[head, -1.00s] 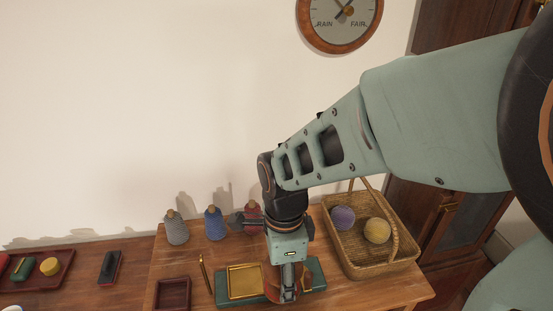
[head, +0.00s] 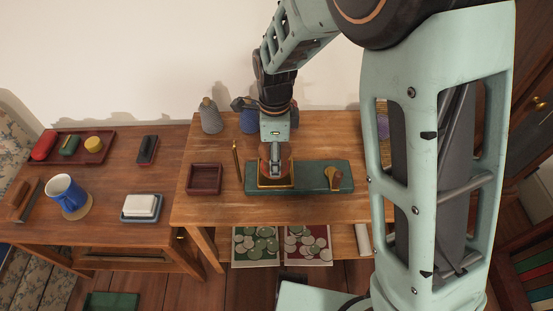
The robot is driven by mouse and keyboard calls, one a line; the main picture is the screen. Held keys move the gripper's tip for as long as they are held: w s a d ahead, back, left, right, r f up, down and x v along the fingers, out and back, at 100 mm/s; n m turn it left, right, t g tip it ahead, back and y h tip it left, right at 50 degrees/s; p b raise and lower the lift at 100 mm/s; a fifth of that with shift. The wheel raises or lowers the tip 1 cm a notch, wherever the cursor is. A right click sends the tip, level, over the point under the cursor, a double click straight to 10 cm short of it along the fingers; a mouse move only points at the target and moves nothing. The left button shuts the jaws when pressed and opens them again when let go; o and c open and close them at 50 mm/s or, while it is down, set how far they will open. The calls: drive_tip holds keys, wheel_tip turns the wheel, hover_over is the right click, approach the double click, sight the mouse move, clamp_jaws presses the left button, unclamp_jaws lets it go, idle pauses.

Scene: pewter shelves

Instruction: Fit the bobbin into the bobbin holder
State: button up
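A long green base (head: 312,177) lies on the wooden table, with a square gold-edged part (head: 270,187) on its left and a small brass piece (head: 333,179) standing on its right. I cannot tell for sure which part is the bobbin holder. My gripper (head: 275,172) points down over the gold-edged part and covers most of it. Something reddish-brown shows around the fingertips; I cannot tell whether it is a held bobbin or part of the fingers. Whether the gripper touches the base is also unclear.
A grey thread cone (head: 210,119) and a blue one (head: 249,121) stand at the back. A dark red open box (head: 204,179) and a thin upright brass-coloured rod (head: 236,160) are left of the base. My arm hides much of the right side. The table's front strip is clear.

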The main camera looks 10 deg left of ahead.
drive_tip(key=shift+f, duration=1.35)
drive_tip(key=shift+f, duration=0.15)
drive_tip(key=o, duration=1.2)
wheel_tip(320, 180, up, 12)
drive_tip(key=shift+r+p, duration=0.2)
drive_tip(key=shift+p, duration=1.05)
